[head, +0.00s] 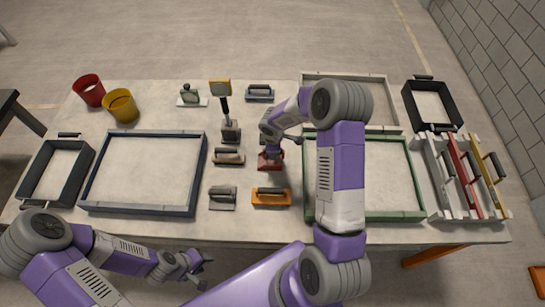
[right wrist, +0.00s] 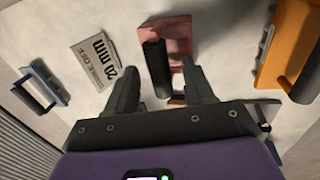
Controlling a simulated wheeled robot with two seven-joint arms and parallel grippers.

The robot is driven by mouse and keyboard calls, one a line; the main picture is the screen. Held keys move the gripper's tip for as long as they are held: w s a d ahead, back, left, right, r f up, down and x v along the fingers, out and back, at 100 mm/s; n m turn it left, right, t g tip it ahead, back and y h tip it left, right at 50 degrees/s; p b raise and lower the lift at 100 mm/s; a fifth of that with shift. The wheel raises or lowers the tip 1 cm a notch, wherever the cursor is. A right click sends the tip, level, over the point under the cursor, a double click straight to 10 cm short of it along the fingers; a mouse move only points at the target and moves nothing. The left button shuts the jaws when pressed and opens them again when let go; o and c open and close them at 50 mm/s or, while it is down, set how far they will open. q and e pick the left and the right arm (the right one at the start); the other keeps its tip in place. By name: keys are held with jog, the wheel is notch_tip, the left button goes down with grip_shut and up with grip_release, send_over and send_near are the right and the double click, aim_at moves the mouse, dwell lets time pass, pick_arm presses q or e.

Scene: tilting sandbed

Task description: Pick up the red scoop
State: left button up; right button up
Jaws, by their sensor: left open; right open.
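The red scoop (head: 269,161) lies on the table right of the middle row of tools, partly covered by my right arm in the head view. In the right wrist view the scoop (right wrist: 180,32) shows a pinkish-red plate and a dark handle. My right gripper (right wrist: 159,68) is open, its two fingers on either side of the handle's near end; I cannot tell whether they touch it. In the head view the right gripper (head: 274,146) is just above the scoop. My left gripper (head: 203,269) is open and empty in front of the table's near edge.
An orange tool (head: 271,196) lies close to the scoop on its near side. A grey plate marked 20 mm (right wrist: 107,62) lies left in the right wrist view. A blue-grey tray (head: 144,211) and a green tray (head: 408,165) flank the tools. Red (head: 89,92) and yellow cups (head: 121,106) stand back left.

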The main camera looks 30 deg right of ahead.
jog(key=shift+w+d+f, duration=0.1)
jog(key=shift+w+f, duration=0.1)
jog(key=shift+f, duration=0.8)
grip_shut()
jog(key=shift+r, duration=0.1)
notch_tip(320, 180, up, 10)
jog(key=shift+f+p, duration=0.1)
jog(key=shift+p, duration=0.35)
